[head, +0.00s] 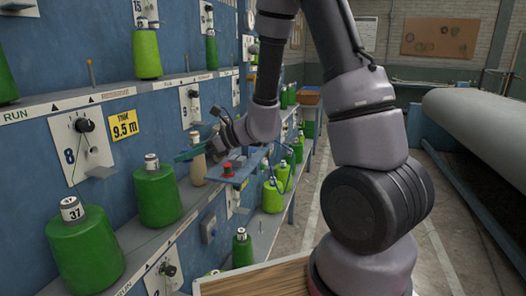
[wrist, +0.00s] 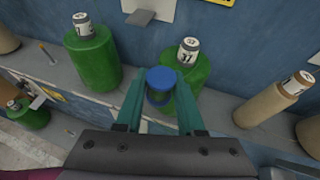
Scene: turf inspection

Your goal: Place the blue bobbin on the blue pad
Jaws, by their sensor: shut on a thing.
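My gripper (wrist: 160,92) has two teal fingers, shut on the blue bobbin (wrist: 160,76) in the wrist view. The bobbin has a bright blue round top and a darker body below it, seen from above. It is held in front of a large green bobbin labelled 37 (wrist: 184,74), which stands on the shelf. In the head view my gripper (head: 190,153) is beside the shelf wall, and the blue bobbin cannot be made out there. I cannot identify the blue pad in either view.
Shelves on the blue wall carry several green bobbins (head: 84,250) and tan ones (wrist: 272,103). A blue-grey panel with a red button (head: 228,170) sits near my gripper. A large grey roll (head: 475,125) lies at the right. Open floor (head: 310,200) runs between.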

